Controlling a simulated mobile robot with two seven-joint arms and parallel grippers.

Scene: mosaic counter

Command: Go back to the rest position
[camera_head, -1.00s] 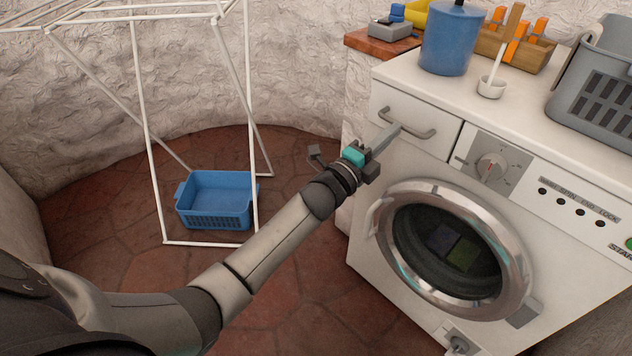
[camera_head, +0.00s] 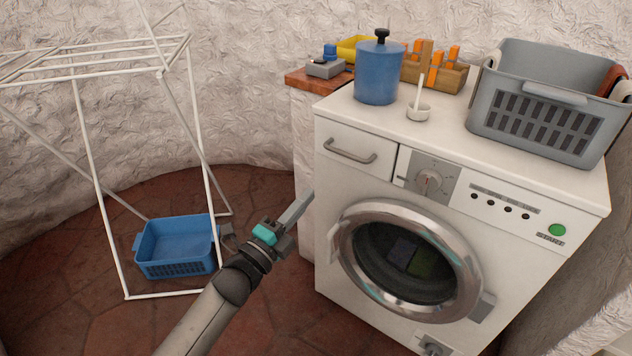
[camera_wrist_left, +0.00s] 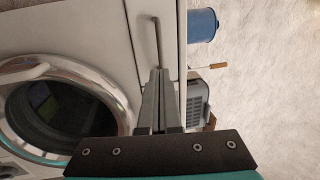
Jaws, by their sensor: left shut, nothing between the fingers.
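My left gripper (camera_head: 297,208) is shut and empty, in the air in front of the left side of the washing machine (camera_head: 306,130). Its fingers also show in the left wrist view (camera_wrist_left: 158,100), pressed together, with the drawer handle (camera_wrist_left: 155,40) beyond them. In the head view the drawer handle (camera_head: 350,153) is up and to the right of the fingertips, apart from them. The drawer front is closed. The machine's round door (camera_head: 345,240) is shut, with dark and green cloth behind the glass. My right gripper is not in view.
A white drying rack (camera_head: 88,170) stands at the left, with a blue basket (camera_head: 178,262) on the floor. A wooden box (camera_head: 435,78) stands behind.

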